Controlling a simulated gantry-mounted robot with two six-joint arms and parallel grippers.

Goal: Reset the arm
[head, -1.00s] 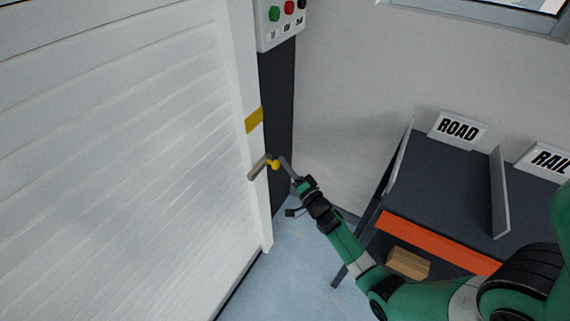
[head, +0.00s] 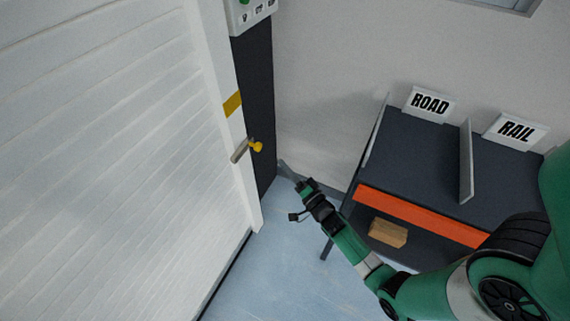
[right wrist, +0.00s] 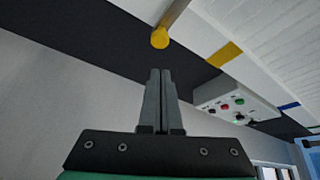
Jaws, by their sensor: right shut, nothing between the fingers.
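My right gripper (head: 284,168) is shut and empty in the head view, in front of the dark post and to the lower right of a lever handle. Its two fingers (right wrist: 160,100) lie together in the right wrist view. The handle (head: 241,150) has a yellow knob (head: 257,146) and sits at the edge of the white slatted shutter. The knob (right wrist: 160,39) also shows just beyond my fingertips in the right wrist view, apart from them. My left gripper is not in view.
A dark table (head: 407,160) with signs reading ROAD (head: 430,104) and RAIL (head: 515,130) stands at the right. A wooden block (head: 388,233) is below its orange strip (head: 420,216). A button box (right wrist: 238,103) is mounted near the shutter (head: 110,150). Blue floor (head: 285,270) is clear.

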